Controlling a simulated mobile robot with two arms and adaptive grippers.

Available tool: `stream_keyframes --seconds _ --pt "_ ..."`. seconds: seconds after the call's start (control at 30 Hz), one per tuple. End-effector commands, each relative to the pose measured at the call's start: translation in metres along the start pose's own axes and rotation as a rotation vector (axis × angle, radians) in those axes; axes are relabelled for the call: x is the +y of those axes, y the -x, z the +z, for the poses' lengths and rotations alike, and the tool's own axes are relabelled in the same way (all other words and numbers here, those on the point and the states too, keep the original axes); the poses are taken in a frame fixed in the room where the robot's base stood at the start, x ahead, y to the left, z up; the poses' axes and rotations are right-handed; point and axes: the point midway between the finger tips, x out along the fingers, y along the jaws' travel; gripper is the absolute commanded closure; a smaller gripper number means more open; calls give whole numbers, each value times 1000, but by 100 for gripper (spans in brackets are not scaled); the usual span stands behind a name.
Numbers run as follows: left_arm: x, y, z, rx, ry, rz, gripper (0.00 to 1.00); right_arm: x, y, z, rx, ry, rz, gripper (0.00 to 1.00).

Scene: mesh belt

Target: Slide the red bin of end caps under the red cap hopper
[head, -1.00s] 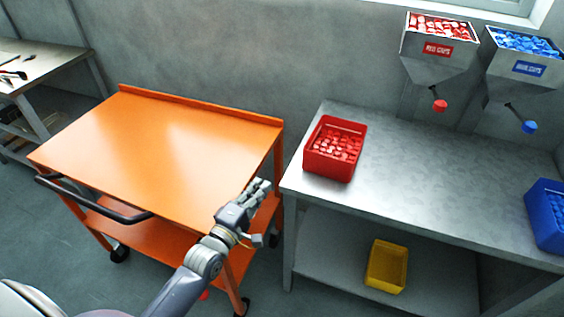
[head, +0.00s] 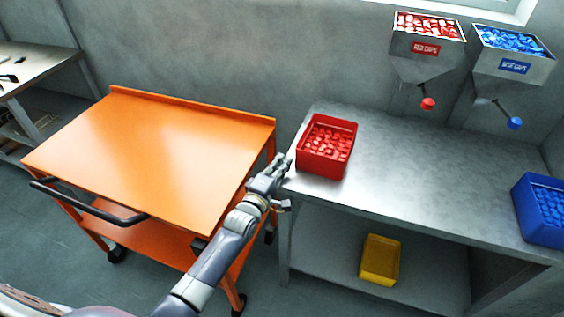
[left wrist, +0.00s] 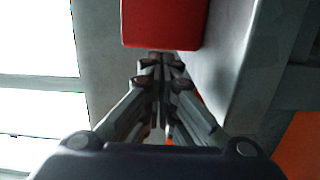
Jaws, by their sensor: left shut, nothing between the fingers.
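The red bin (head: 322,166), full of red end caps, stands on the left end of the metal bench (head: 420,170). The red cap hopper (head: 424,52) hangs on the wall above the bench, to the right of the bin and farther back. My left gripper (head: 284,163) is shut and empty at the bench's left edge, just left of the bin. In the left wrist view the fingertips (left wrist: 162,62) lie close to the bin's red side (left wrist: 162,24); I cannot tell whether they touch it. My right gripper is not in view.
A blue cap hopper (head: 513,56) hangs right of the red one. A blue bin (head: 541,222) stands at the bench's right end. A yellow bin (head: 380,260) is on the lower shelf. An orange cart (head: 150,150) stands left. The bench middle is clear.

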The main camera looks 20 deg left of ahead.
Motion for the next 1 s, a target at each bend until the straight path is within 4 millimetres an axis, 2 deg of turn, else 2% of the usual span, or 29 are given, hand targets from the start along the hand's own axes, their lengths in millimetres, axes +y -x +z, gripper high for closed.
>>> stream_keyframes --seconds 0.23,0.5,1.0 --pt "-1 -2 2 0 2 1 100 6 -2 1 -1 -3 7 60" --pt "-1 -26 26 1 3 1 100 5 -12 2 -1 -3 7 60" --pt "0 -26 26 0 0 -1 100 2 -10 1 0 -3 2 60"
